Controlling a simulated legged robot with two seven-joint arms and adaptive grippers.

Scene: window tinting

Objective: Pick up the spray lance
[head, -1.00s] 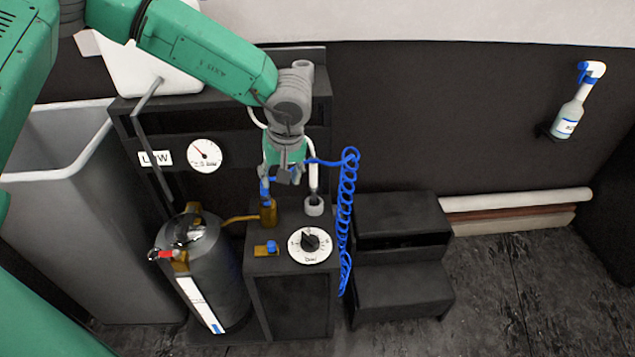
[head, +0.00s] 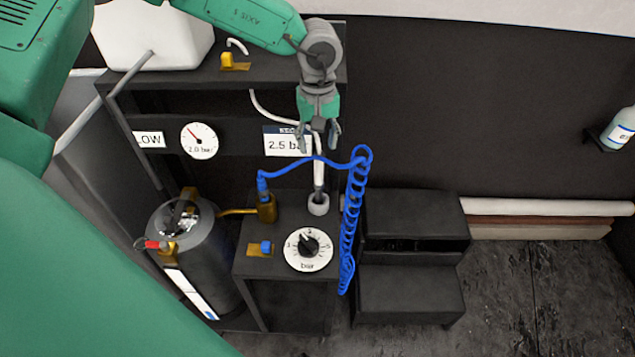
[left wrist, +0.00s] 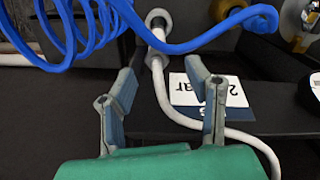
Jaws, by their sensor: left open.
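The spray lance (head: 319,177) is a slim white rod standing in a grey round holder (head: 318,205) on the dark bench. A blue coiled hose (head: 354,220) hangs beside it, and its straight run crosses near the rod. My left gripper (head: 320,140) is open, fingers pointing down, over the upper end of the lance. In the left wrist view, my open fingers (left wrist: 163,78) lie either side of the white rod's line, with a dark part close to one finger. I cannot tell whether they touch it. My right gripper is not in view.
A dial (head: 308,249) and a brass fitting with a blue hose end (head: 266,207) are on the bench. A metal tank (head: 205,255) stands left of it and dark steps (head: 410,290) right. A pressure sign (head: 286,142) is behind the gripper.

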